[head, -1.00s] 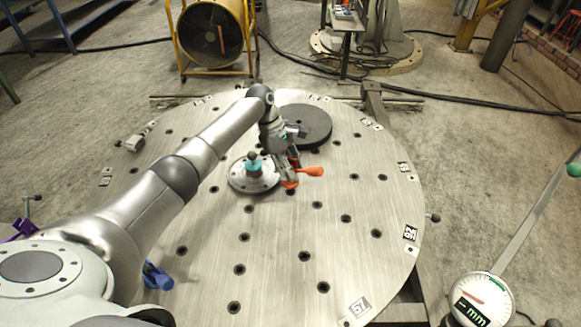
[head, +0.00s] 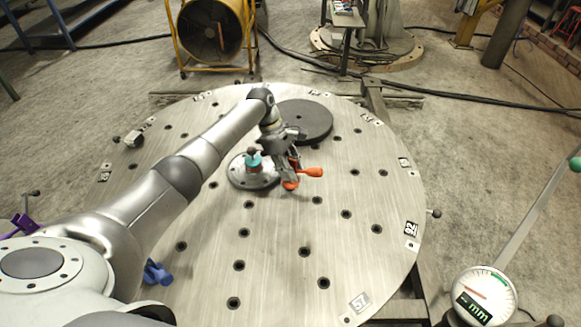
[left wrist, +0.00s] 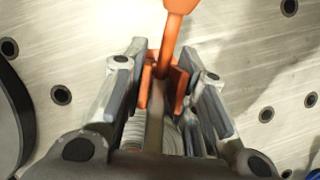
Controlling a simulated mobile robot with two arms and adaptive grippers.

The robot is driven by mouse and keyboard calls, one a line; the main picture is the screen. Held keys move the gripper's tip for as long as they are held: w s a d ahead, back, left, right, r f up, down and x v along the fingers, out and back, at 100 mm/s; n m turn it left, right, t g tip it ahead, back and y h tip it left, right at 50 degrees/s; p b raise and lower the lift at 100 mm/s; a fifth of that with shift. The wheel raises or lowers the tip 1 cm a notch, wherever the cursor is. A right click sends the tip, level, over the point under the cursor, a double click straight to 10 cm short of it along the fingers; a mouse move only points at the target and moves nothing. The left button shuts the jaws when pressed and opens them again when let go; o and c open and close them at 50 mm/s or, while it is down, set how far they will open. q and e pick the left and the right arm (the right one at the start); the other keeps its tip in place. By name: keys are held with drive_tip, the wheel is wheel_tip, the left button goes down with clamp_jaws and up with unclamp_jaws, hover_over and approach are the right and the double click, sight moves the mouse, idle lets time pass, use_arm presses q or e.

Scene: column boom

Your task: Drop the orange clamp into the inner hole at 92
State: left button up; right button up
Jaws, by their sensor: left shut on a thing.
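The orange clamp (head: 312,172) is in my left gripper (head: 288,178), above the middle of the round steel table (head: 330,255). Its handle points right in the head view. In the left wrist view the orange clamp (left wrist: 172,40) stands between the two fingers of my left gripper (left wrist: 163,78), which is shut on it. The 92 label (head: 411,229) is at the table's right edge. A dark hole (head: 376,230) lies just inside it, and another hole (head: 346,214) lies further in. My right gripper is not in view.
A grey flanged disc with a teal knob (head: 253,160) is just left of the gripper. A dark round plate (head: 303,121) lies behind it. A dial gauge (head: 483,297) stands at front right. The table between clamp and 92 is clear.

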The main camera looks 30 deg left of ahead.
sight(294, 163)
use_arm(q)
drive_tip(key=shift+f+b, duration=0.5)
drive_tip(key=shift+f, duration=0.6)
drive_tip(key=o, duration=0.8)
drive_tip(key=shift+c, duration=0.2)
drive_tip(key=shift+r+p, duration=3.75)
drive_tip(key=shift+p, duration=0.75)
drive_tip(key=o, duration=0.6)
drive_tip(key=shift+c, duration=0.2)
